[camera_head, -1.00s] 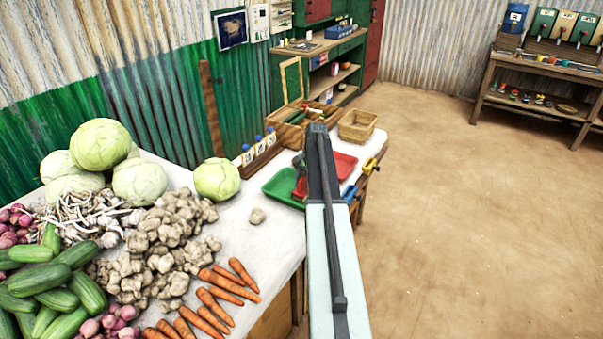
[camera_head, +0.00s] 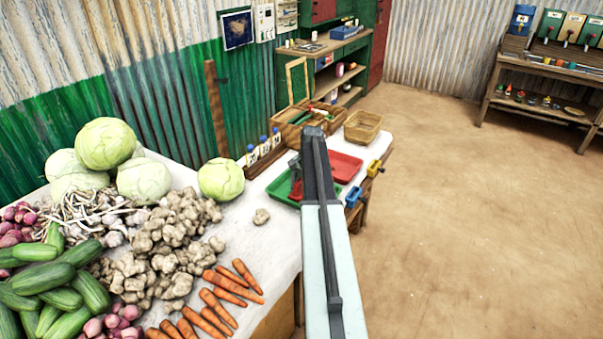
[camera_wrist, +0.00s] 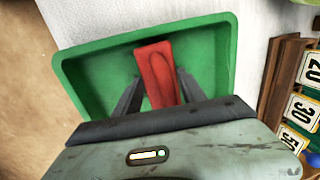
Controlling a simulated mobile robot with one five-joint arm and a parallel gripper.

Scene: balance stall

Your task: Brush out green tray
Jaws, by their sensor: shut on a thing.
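The green tray (camera_head: 279,187) lies on the white-topped table, partly hidden behind my arm in the head view. In the wrist view the green tray (camera_wrist: 100,75) fills the upper middle, and its visible floor looks bare. My gripper (camera_wrist: 158,84) is over the tray, shut on a red brush (camera_wrist: 155,62), with a dark finger on each side of its red handle. The bristles are hidden. In the head view the red brush (camera_head: 296,189) shows low at the tray beside my arm. Whether it touches the tray floor I cannot tell.
A red tray (camera_head: 345,167) sits just right of the green one. A wicker basket (camera_head: 363,126), a wooden box (camera_head: 290,130) and number cards (camera_head: 264,150) stand behind. A cabbage (camera_head: 221,179), ginger and carrots (camera_head: 226,287) lie left. Open floor lies right.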

